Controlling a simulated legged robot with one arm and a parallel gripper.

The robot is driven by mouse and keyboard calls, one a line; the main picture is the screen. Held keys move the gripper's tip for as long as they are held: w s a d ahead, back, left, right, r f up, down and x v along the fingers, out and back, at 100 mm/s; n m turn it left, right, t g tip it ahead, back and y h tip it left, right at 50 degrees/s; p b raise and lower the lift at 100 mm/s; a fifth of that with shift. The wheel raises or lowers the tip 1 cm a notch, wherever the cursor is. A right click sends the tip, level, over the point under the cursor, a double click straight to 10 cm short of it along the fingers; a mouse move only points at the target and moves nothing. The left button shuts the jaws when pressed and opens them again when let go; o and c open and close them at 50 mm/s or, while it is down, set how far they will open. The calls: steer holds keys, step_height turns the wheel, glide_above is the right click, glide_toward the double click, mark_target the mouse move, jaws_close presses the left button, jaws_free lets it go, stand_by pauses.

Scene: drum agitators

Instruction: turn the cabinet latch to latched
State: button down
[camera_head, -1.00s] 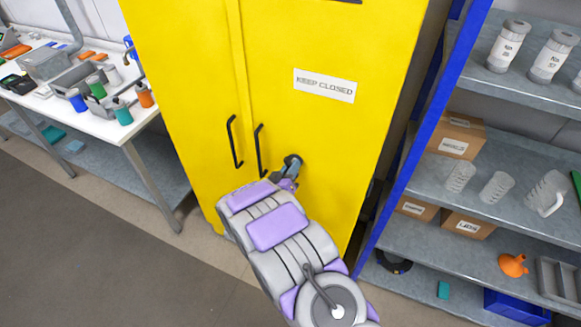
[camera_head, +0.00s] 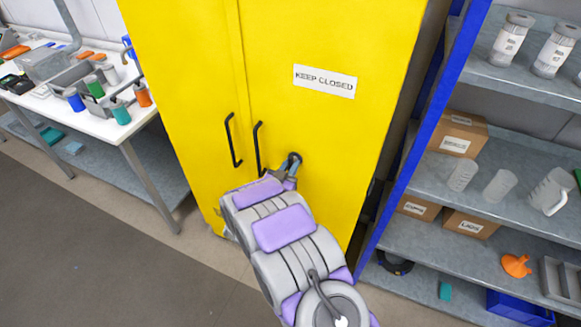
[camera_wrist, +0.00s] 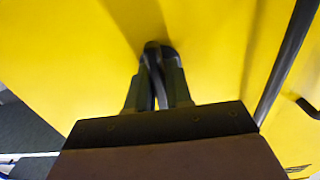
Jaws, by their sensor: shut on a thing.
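The yellow cabinet (camera_head: 330,130) stands upright with its doors closed. The dark latch (camera_head: 296,158) sits on its right door, to the right of the two black door handles. It also shows in the wrist view (camera_wrist: 152,50), between my fingers. My gripper (camera_head: 290,168) is at the latch, and in the wrist view my gripper (camera_wrist: 157,85) is shut on the latch's lever. My arm hides the lower part of the door. The latch's exact angle is hard to tell in the head view.
Black handles (camera_head: 259,148) stand out from the doors just left of my gripper. A white workbench (camera_head: 120,110) with bottles is at the left. A blue-framed shelf (camera_head: 410,170) with boxes and jugs stands close on the right. Open floor (camera_head: 80,250) lies at lower left.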

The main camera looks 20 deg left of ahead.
steer(key=shift+f, duration=0.2)
steer(key=c, duration=1.1)
jaws_free()
steer(key=shift+a, duration=0.25)
steer(key=shift+r, duration=0.1)
steer(key=shift+d, duration=0.1)
steer(key=shift+s, duration=0.2)
steer(key=s, duration=0.5)
steer(key=s+a+p, duration=0.1)
steer(key=s, duration=1)
steer(key=shift+s+a+p, duration=0.3)
steer(key=shift+s, duration=0.1)
